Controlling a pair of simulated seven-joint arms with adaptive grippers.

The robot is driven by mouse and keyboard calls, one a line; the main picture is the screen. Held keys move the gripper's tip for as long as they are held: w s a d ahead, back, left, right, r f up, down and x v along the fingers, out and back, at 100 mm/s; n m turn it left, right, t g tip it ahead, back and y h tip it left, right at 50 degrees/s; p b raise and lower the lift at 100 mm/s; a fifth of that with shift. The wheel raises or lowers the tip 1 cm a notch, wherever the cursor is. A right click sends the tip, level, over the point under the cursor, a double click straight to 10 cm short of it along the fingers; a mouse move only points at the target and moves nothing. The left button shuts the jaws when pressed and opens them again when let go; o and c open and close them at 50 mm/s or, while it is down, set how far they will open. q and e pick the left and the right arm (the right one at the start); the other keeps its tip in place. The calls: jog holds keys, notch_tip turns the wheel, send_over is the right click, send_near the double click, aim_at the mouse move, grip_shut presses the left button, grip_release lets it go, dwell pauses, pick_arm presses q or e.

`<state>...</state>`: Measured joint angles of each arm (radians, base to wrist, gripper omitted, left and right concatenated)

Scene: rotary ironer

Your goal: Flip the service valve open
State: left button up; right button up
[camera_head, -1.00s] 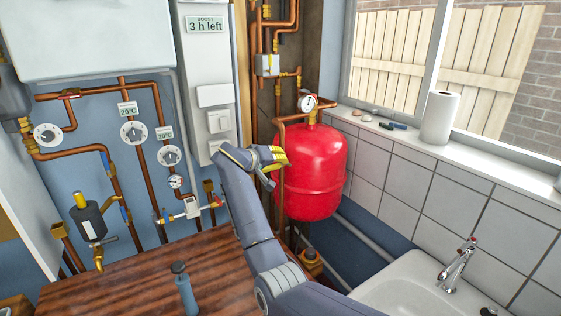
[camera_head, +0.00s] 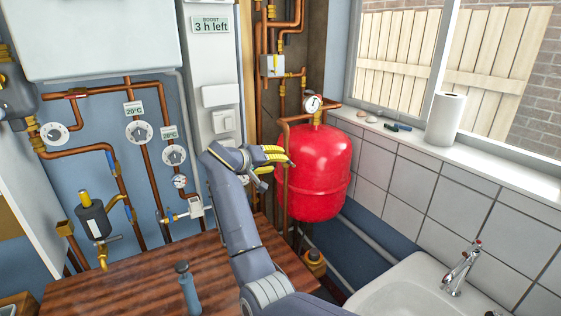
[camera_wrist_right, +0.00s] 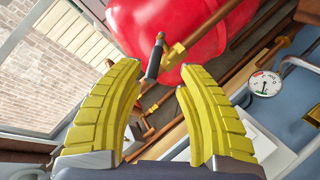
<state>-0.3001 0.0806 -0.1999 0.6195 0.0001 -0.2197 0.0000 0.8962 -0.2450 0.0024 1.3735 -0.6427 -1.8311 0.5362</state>
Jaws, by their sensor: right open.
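My right gripper (camera_head: 282,157) is in front of the left side of the red vessel (camera_head: 322,165), its yellow fingers pointing right. In the right wrist view the two fingers (camera_wrist_right: 160,72) are spread open with nothing held. A valve with a dark lever handle (camera_wrist_right: 155,58) and brass body (camera_wrist_right: 174,54) shows just beyond the fingertips, in line with the gap. It sits against the red vessel (camera_wrist_right: 170,20). I take it for the service valve. In the head view the gripper hides most of that spot. My left gripper is not in view.
Copper pipes (camera_head: 283,75) run down left of the vessel. A pressure gauge (camera_head: 312,103) sits above it. A blue bottle (camera_head: 187,292) stands on the wooden counter (camera_head: 130,280). A white sink (camera_head: 400,285) is at lower right. White control boxes (camera_head: 222,122) are behind my wrist.

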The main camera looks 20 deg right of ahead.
jog(key=shift+v, duration=1.35)
